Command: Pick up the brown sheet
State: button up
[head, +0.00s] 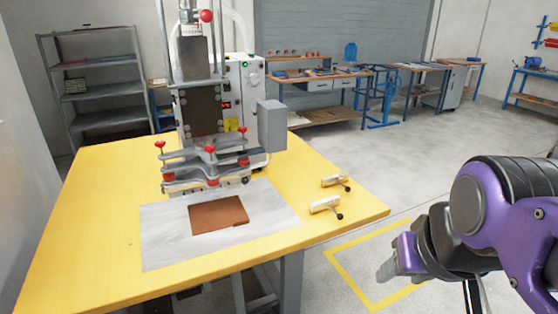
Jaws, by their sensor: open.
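The brown sheet (217,213) lies flat on a pale grey mat (165,233) on the yellow table (80,268), in front of the press. My gripper (386,272) is at the lower right of the head view, off the table's right edge and well apart from the sheet. It is open, and nothing shows between its fingers. Its far finger is partly hidden by the arm.
A press (200,110) with red knobs stands at the back of the table, just behind the sheet. Two light-handled tools (325,205) (336,181) lie right of the mat. The table's front left is clear. Shelves (100,88) and workbenches (310,78) stand far behind.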

aim_at(228, 212)
jog(key=i+u, duration=0.1)
jog(key=u, duration=0.3)
jog(key=i+u, duration=0.1)
jog(key=u, duration=0.3)
jog(key=i+l+u, duration=0.5)
jog(key=l, duration=0.2)
